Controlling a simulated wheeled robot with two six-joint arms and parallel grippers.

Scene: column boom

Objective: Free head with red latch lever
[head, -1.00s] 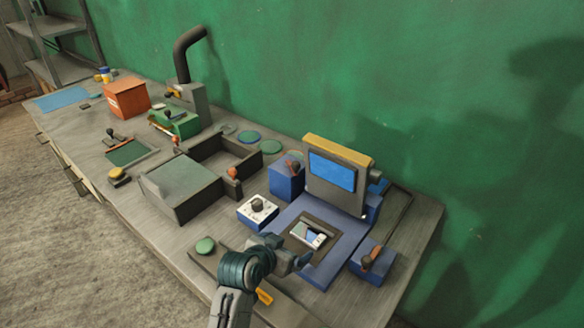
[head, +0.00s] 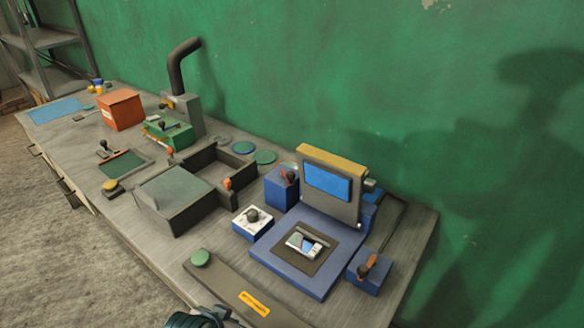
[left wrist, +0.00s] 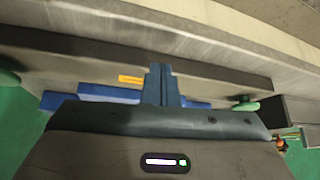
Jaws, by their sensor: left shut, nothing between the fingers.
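The blue machine (head: 290,272) stands at the right end of the bench. Its head (head: 328,190), a grey frame with a blue pad and yellow top, is raised upright at the back. A lever with a red-orange arm and dark knob (head: 368,266) sits on a blue block at its right. A similar lever (head: 289,177) is on the blue block at back left. I cannot tell which is the latch lever. My left gripper, only partly visible at the bottom of the head view, is shut and empty (left wrist: 160,82) in the left wrist view, apart from both levers.
A small device (head: 307,243) lies on the machine's dark plate. A white dial box (head: 253,221) is left of it. A dark strip with an orange label (head: 254,304) and green button (head: 200,258) runs along the front. A lidded dark box (head: 178,197) stands further left.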

